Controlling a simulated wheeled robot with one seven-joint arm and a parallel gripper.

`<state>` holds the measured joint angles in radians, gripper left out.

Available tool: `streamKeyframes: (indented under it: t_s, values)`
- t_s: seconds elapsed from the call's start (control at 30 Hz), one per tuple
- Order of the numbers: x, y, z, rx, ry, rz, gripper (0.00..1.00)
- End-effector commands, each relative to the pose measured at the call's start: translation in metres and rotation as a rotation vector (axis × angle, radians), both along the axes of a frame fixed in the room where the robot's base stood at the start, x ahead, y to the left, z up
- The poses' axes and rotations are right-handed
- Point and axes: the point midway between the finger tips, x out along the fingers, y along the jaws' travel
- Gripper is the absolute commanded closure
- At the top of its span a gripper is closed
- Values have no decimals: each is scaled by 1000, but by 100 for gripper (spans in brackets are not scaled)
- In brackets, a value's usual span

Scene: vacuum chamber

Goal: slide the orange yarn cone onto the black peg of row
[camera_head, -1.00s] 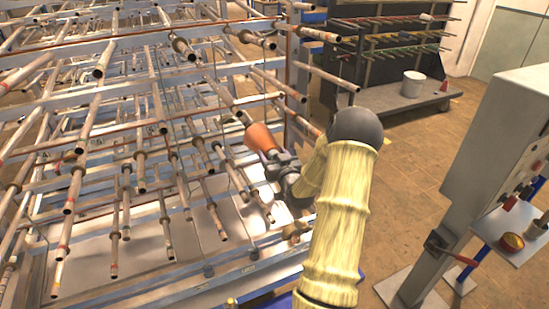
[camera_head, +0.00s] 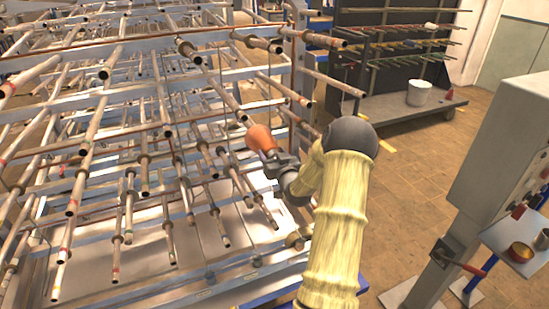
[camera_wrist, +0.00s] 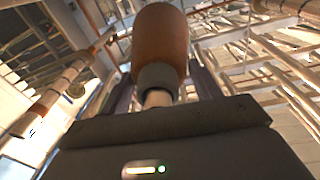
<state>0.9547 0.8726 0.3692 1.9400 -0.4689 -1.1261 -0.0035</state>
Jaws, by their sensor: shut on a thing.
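The orange yarn cone (camera_head: 262,138) is held at the front of the peg rack, right of its middle. My gripper (camera_head: 273,157) is shut on the cone's lower end. In the wrist view the cone (camera_wrist: 160,42) stands out beyond the gripper (camera_wrist: 163,90), with a grey collar at its near end and a short pale stub below it. The tip of a brown peg (camera_head: 241,115) shows just up and left of the cone; I cannot tell whether they touch. I cannot tell which peg is the black one.
The metal rack (camera_head: 150,248) fills the left with many protruding rods close to my arm. A dark rack cart (camera_head: 385,110) with a white bucket (camera_head: 419,93) stands behind. A grey control cabinet (camera_head: 505,140) stands at the right. The floor between is clear.

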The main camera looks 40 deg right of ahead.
Motion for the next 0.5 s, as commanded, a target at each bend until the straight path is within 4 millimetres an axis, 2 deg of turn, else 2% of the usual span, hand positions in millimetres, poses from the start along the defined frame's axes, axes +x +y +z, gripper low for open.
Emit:
streamKeyframes:
  t_s: [0.13,0.17,0.27,0.5]
  values:
    - [3,-2,-1,2,2,-3,78]
    - [3,-1,-1,2,2,-3,33]
    - [3,-1,-1,2,2,-2,14]
    - [3,-1,-2,2,5,-2,12]
